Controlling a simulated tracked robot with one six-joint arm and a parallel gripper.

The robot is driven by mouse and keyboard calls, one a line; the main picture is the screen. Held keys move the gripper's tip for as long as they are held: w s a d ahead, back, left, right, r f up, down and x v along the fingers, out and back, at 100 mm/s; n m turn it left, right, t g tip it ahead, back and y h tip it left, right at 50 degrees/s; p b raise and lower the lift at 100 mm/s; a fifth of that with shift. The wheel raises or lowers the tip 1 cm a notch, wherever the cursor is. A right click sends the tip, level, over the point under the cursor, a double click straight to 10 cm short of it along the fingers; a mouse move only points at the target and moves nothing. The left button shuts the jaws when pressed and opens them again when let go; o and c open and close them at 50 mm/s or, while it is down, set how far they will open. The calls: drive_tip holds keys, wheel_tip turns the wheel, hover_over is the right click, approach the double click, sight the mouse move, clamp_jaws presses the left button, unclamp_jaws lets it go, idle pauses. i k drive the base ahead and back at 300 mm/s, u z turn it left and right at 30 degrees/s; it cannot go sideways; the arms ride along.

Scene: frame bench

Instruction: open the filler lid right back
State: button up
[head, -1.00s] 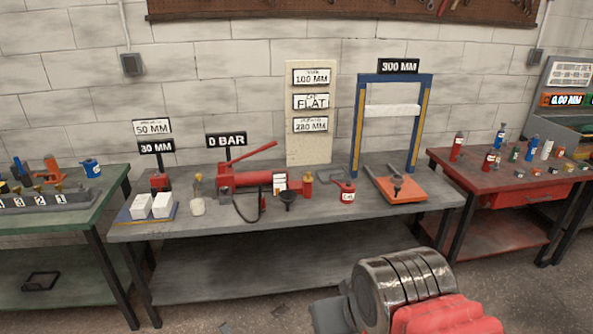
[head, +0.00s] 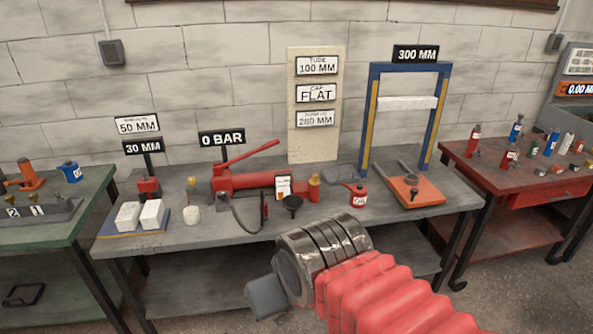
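The red hand pump (head: 245,183) lies on the grey middle bench with its lever raised to the right. A brass-coloured fitting (head: 314,189) stands at its right end. I cannot make out a filler lid on the pump at this size, nor whether one is open. My gripper (head: 264,298) shows as a grey block at the bottom centre, beyond my metal wrist and red bellows. It appears in front of the bench, apart from the pump. Its fingers cannot be told apart.
A "0 BAR" sign (head: 221,138) stands behind the pump. White blocks (head: 152,214) and a small red jack (head: 148,187) are at left. A blue press frame (head: 447,110) with an orange base (head: 418,191) is at right. A black hose (head: 245,215) curves in front of the pump.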

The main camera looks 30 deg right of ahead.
sight(315, 180)
drive_tip(key=u, duration=0.05)
drive_tip(key=i, duration=0.9)
drive_tip(key=z, duration=0.1)
